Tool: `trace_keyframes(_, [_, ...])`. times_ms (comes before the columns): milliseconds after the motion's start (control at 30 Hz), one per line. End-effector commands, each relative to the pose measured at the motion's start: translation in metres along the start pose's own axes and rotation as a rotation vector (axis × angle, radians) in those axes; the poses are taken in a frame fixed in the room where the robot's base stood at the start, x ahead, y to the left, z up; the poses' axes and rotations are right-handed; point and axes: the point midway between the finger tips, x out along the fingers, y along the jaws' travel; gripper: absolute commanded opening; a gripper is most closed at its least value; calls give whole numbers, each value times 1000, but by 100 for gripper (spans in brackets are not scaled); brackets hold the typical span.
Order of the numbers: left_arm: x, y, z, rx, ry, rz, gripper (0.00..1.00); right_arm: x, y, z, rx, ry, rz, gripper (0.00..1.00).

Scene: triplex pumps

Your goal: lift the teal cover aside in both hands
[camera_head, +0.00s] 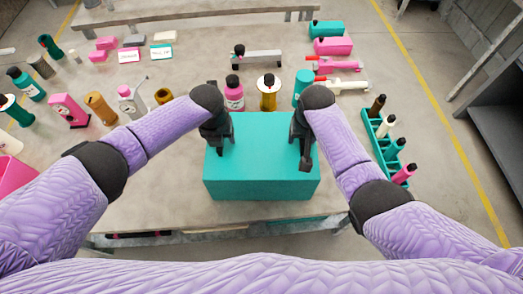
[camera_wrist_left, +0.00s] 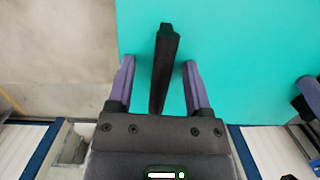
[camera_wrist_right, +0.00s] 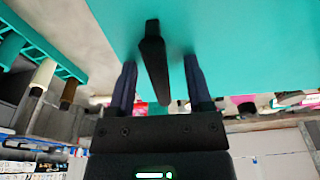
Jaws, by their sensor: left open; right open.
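The teal cover (camera_head: 262,165) is a large box-like shape at the front middle of the table. A black bar handle stands on its top near each end. In the left wrist view the left handle (camera_wrist_left: 163,65) lies between the two fingers of my open left gripper (camera_wrist_left: 158,88), with gaps on both sides. In the right wrist view the right handle (camera_wrist_right: 154,60) lies between the two fingers of my open right gripper (camera_wrist_right: 160,85), also with gaps. In the head view both grippers are over the cover's ends, and my right gripper (camera_head: 300,150) partly hides its handle.
Several bottles, including a pink one (camera_head: 234,93) and a yellow one (camera_head: 267,92), stand just behind the cover. A teal rack (camera_head: 378,137) of small bottles is to the right. Bare table (camera_head: 165,185) shows left of the cover. The table's front edge is close.

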Motion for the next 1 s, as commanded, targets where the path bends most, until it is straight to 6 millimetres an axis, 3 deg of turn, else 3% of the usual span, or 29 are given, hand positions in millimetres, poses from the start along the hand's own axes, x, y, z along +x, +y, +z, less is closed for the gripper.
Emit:
trace_keyframes(167, [0,0,0,0,0,0,63,0,0,0,0,0,0,63])
trace_keyframes(467, [0,0,0,0,0,-1,0,0,0,0,0,0,0,0])
trace_keyframes(1000, [0,0,0,0,0,0,0,0,0,0,1,-1,0,0])
